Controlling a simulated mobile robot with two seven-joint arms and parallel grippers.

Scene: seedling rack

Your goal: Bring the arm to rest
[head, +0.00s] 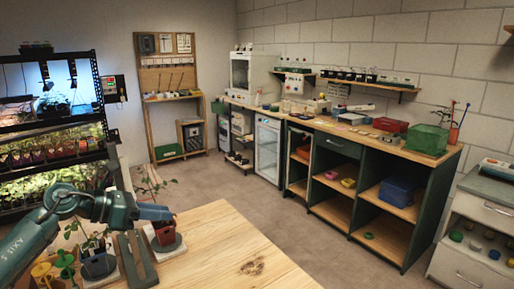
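My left arm comes in from the left edge, teal and bent, over the wooden table (235,250). My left gripper (160,213) points right, just above a red pot with a seedling (166,236) in this view. Whether it touches the pot or plant, and whether its fingers are open or shut, I cannot tell. A dark blue pot with a plant (98,262) stands to the left, partly behind the arm. My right gripper is out of view.
Yellow and green stake-like items (65,262) stand at the table's left. A grey-green slotted piece (137,260) lies between the pots. The table's right part is bare. A lit seedling rack (50,150) stands behind the arm; a long workbench (350,140) runs along the far wall, with open floor between.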

